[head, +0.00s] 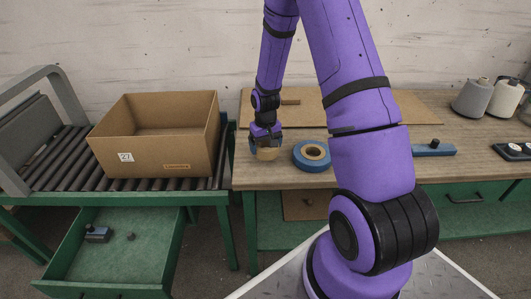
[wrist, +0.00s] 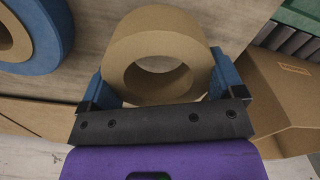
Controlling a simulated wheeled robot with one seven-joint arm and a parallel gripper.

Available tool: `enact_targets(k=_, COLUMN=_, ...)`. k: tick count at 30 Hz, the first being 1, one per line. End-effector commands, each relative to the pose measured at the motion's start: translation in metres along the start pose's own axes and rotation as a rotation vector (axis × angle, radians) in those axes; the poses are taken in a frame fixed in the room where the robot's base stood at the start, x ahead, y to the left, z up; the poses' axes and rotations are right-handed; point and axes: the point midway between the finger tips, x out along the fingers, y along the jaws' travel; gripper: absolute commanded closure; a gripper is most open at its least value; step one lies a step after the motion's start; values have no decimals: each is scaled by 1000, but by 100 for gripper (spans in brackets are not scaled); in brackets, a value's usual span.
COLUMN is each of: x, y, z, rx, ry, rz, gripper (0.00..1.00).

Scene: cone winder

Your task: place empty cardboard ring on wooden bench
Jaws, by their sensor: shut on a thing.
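The empty cardboard ring (wrist: 165,28) is a plain brown ring seen in the wrist view between the two blue fingers of my gripper (wrist: 160,85). My gripper is shut on it, one finger on each side. In the head view the ring (head: 267,154) shows below my gripper (head: 265,143), at the left end of the wooden bench (head: 360,176). I cannot tell whether the ring touches the bench top or is just above it.
A blue tape roll (head: 311,155) lies on the bench just right of my gripper. An open cardboard box (head: 160,150) stands on a roller conveyor (head: 60,160) to the left. Grey and white cones (head: 472,97) stand at the far right. A green drawer (head: 118,250) is open below.

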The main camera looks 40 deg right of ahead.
Motion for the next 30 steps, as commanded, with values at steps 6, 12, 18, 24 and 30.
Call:
enact_targets(k=6, x=31, y=0, z=1, rx=0, ry=-4, rz=0, gripper=35)
enact_targets(k=12, x=35, y=-1, z=1, rx=0, ry=0, rz=0, gripper=35)
enact_targets(k=18, x=37, y=-1, z=1, rx=0, ry=-1, rz=0, gripper=35)
enact_targets(k=24, x=37, y=-1, z=1, rx=0, ry=-1, rz=0, gripper=0)
enact_targets(k=30, x=33, y=-1, z=1, rx=0, ry=0, rz=0, gripper=0)
